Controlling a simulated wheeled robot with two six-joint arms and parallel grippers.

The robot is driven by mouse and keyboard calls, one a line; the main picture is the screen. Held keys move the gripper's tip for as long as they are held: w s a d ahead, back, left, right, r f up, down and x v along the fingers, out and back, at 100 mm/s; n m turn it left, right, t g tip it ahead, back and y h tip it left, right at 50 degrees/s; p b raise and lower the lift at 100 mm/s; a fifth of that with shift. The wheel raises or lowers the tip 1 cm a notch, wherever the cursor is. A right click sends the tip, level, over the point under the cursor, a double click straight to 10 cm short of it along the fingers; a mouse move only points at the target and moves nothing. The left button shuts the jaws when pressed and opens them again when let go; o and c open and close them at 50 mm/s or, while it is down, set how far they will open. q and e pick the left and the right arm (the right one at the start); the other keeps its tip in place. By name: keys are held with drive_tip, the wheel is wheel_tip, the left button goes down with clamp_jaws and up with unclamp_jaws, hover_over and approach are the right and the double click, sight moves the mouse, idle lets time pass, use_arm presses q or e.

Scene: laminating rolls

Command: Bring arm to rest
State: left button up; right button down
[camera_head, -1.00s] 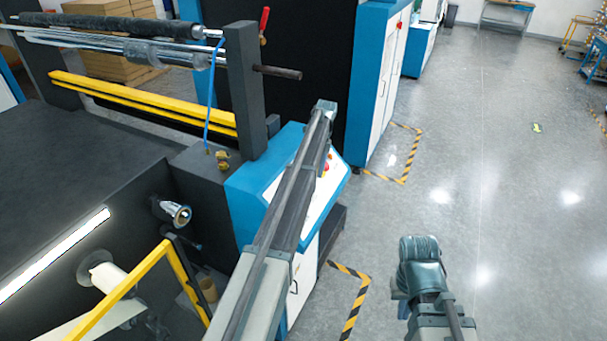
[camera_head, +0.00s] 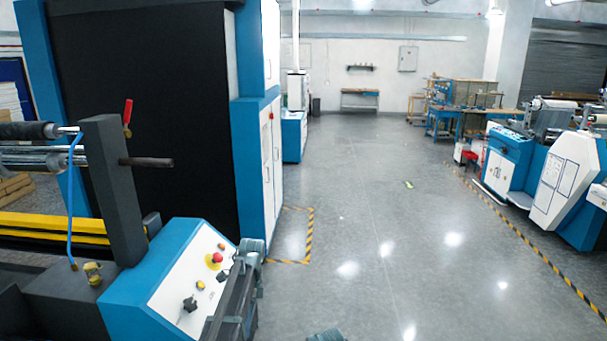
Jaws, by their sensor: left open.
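My left arm comes in at the bottom, left of the middle, with its top joint (camera_head: 248,252) in front of the blue and white control console. My left gripper (camera_head: 232,285) is a dark shape folded close to this arm, beside the console's sloping panel. It is open, and I see nothing held in it. Its fingertips are hard to make out against the arm. Only the top of a joint of my right arm (camera_head: 326,335) shows at the bottom edge; my right gripper is out of the picture.
The control console (camera_head: 150,290) with a red emergency button (camera_head: 217,258) stands close at the lower left. A tall blue and black cabinet (camera_head: 160,110) rises behind it. Grey floor (camera_head: 370,220) lies open ahead. Another blue and white machine (camera_head: 565,180) stands at the right behind striped tape.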

use_arm(q)
drive_tip(key=s+d+f+n+t+b, duration=0.1)
drive_tip(key=s+d+f+n+b, duration=0.3)
drive_tip(key=s, duration=0.4)
drive_tip(key=s+d+f+n+t+b, duration=0.1)
drive_tip(key=s+d+f+n+b, duration=0.2)
drive_tip(key=s+f, duration=0.3)
drive_tip(key=s+d+f+n+b, duration=0.4)
drive_tip(key=s+f+n+b, duration=0.1)
drive_tip(key=s, duration=0.6)
drive_tip(key=shift+s+d+t, duration=0.3)
drive_tip(key=shift+s+t, duration=0.1)
use_arm(e)
wheel_tip(320, 180, down, 14)
drive_tip(key=shift+f, duration=0.15)
